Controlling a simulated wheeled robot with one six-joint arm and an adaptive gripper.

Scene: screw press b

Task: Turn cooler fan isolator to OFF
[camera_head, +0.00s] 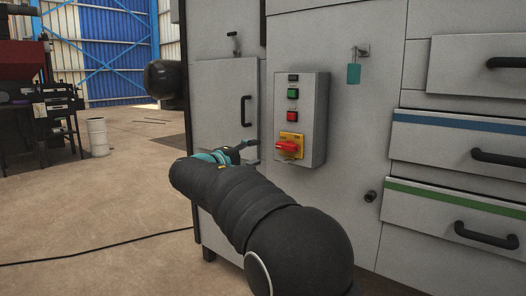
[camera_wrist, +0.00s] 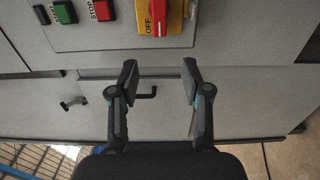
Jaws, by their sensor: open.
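The isolator switch (camera_head: 288,147) is a red rotary handle on a yellow plate, low on a grey control box (camera_head: 314,118). In the wrist view the red handle (camera_wrist: 161,16) shows at the top edge, partly cut off, beside the word OFF on the yellow plate (camera_wrist: 146,14). In that view its long side runs up and down the picture. My gripper (camera_head: 246,152) is in front of the cabinet, left of the switch in the head view. Its two fingers (camera_wrist: 158,66) are open and empty, apart from the handle.
Green (camera_head: 292,94) and red (camera_head: 292,116) push buttons sit above the switch. A cabinet door with a black handle (camera_head: 246,111) is at left. A teal tag (camera_head: 353,74) hangs at right, near drawers with black handles (camera_head: 500,158). A black cable (camera_head: 100,250) lies on the floor.

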